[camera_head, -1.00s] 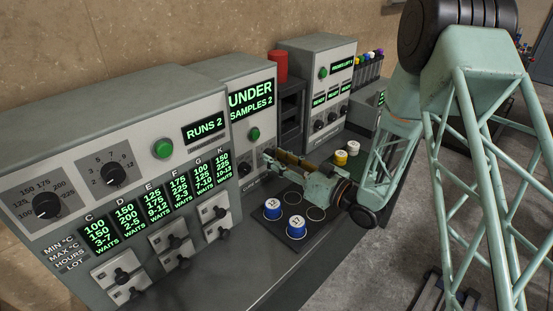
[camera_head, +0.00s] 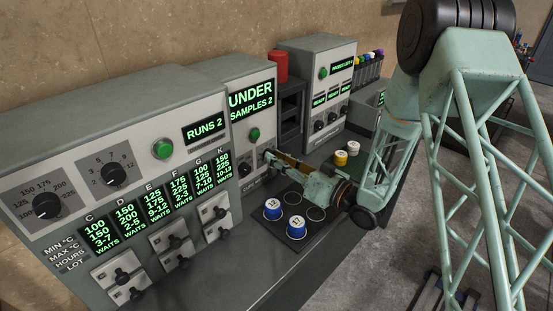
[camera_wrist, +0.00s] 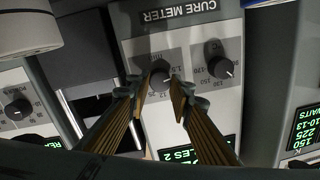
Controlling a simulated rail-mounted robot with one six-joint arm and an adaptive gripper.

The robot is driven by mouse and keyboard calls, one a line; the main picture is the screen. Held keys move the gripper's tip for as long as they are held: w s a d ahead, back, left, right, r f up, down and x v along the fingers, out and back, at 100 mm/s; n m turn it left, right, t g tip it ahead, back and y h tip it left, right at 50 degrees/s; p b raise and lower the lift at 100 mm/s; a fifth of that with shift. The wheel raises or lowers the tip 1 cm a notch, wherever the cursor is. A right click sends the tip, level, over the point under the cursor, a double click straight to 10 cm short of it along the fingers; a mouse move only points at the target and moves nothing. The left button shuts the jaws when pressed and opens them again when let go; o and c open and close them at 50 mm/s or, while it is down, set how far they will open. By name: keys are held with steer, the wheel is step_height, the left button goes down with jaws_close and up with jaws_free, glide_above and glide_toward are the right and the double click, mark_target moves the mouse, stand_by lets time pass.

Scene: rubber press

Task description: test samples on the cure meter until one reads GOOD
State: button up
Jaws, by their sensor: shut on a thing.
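The cure meter (camera_head: 226,73) is a grey cabinet; its display (camera_head: 252,102) reads UNDER, SAMPLES 2. A green button (camera_head: 254,134) sits below the display. My gripper (camera_head: 268,158) is at the meter's lower front panel. In the wrist view, which is upside down, its fingers are shut on the meter's dark 1.5-marked knob (camera_wrist: 160,77). A second dial (camera_wrist: 220,68) sits to the right of it. Two blue-topped samples (camera_head: 272,209) (camera_head: 296,226) stand on a dark pad (camera_head: 318,228) with empty ring marks. Their labels are too small to read surely.
A grey panel (camera_head: 100,130) at left shows RUNS 2 and several lot columns marked WAITS. Another grey machine (camera_head: 318,62) stands behind right. Yellow (camera_head: 340,158) and white (camera_head: 353,149) pots stand on the bench beyond my arm. The front bench is clear.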

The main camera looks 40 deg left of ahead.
steer(key=shift+m+p, duration=0.4)
steer(key=shift+m, duration=2.3)
steer(key=o, duration=0.9)
steer(key=shift+d, duration=0.15)
steer(key=shift+s+d+f, duration=0.1)
steer(key=shift+s+d, duration=0.1)
steer(key=shift+d, duration=1.75)
steer(key=shift+s+d+f, duration=0.1)
steer(key=shift+s+d, duration=0.05)
steer(key=shift+d, duration=1.8)
steer(key=shift+s+d, duration=0.2)
steer(key=shift+d, duration=1.75)
